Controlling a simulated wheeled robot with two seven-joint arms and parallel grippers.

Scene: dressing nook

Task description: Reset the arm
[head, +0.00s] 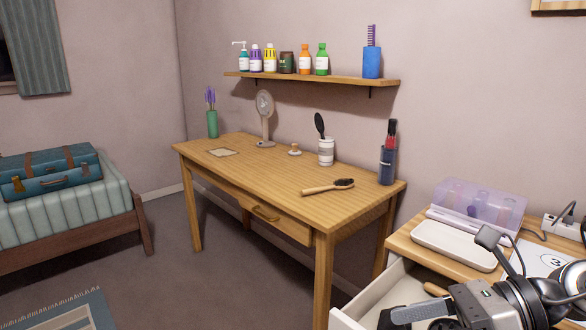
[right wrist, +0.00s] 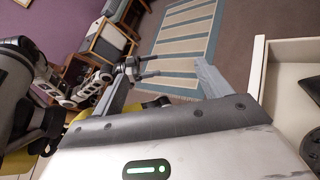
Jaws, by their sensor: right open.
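My right gripper (right wrist: 165,68) is open, its two fingers spread wide with nothing between them in the right wrist view. In the head view my right arm shows at the bottom right, over the open white drawer (head: 362,297); its fingertips are hard to make out there. The drawer also shows at the right of the right wrist view (right wrist: 257,75). My left gripper (right wrist: 152,66) shows small in the right wrist view, its two dark prongs apart and empty. It is outside the head view.
A wooden desk (head: 235,172) holds a hairbrush (head: 327,187), a fan (head: 264,112) and cups. Bottles stand on the wall shelf (head: 330,80). The floor at left is clear.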

